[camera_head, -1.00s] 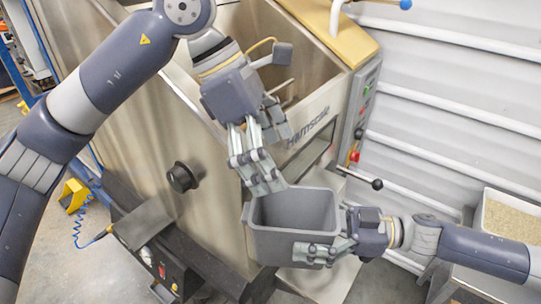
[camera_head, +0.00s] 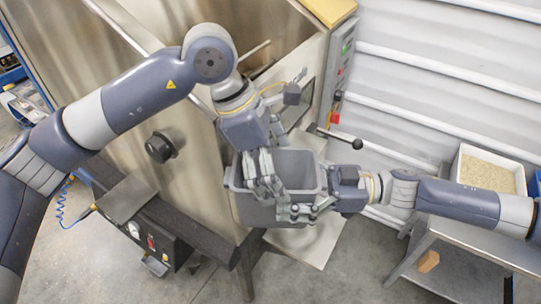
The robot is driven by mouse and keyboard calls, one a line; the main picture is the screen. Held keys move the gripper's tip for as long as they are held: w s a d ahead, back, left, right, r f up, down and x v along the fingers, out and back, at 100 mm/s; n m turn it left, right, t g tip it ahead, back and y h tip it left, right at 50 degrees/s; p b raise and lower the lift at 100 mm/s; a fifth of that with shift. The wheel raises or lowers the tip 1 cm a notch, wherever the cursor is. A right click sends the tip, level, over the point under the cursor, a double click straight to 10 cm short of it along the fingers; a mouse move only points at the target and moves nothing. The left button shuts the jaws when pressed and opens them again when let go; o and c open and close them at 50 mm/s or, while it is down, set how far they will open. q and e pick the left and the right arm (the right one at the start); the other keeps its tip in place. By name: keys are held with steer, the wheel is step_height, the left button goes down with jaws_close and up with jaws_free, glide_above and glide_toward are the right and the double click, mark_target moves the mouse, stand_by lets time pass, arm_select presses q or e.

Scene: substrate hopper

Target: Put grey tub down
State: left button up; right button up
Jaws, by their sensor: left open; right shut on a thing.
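The grey tub (camera_head: 300,170) is an open-topped rectangular bin in the middle of the view, held in the air in front of the steel hopper. Its inside looks empty where it shows. My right gripper (camera_head: 305,212) comes from the right and is shut on the tub's near right side. My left gripper (camera_head: 262,180) hangs from above with its fingers open, over the tub's left rim; it hides part of the opening. I cannot tell whether its fingers touch the tub.
The steel hopper (camera_head: 120,75) fills the upper left, with a black knob (camera_head: 161,147). A lever with a black ball (camera_head: 357,144) sticks out behind the tub. A steel table (camera_head: 462,232) at right carries a white bin (camera_head: 460,170) of grainy substrate.

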arm_select(q)
steer(key=c, duration=1.2)
arm_select(e)
steer(key=o, duration=1.5)
steer(key=shift+c, duration=0.2)
steer(key=shift+d, duration=0.1)
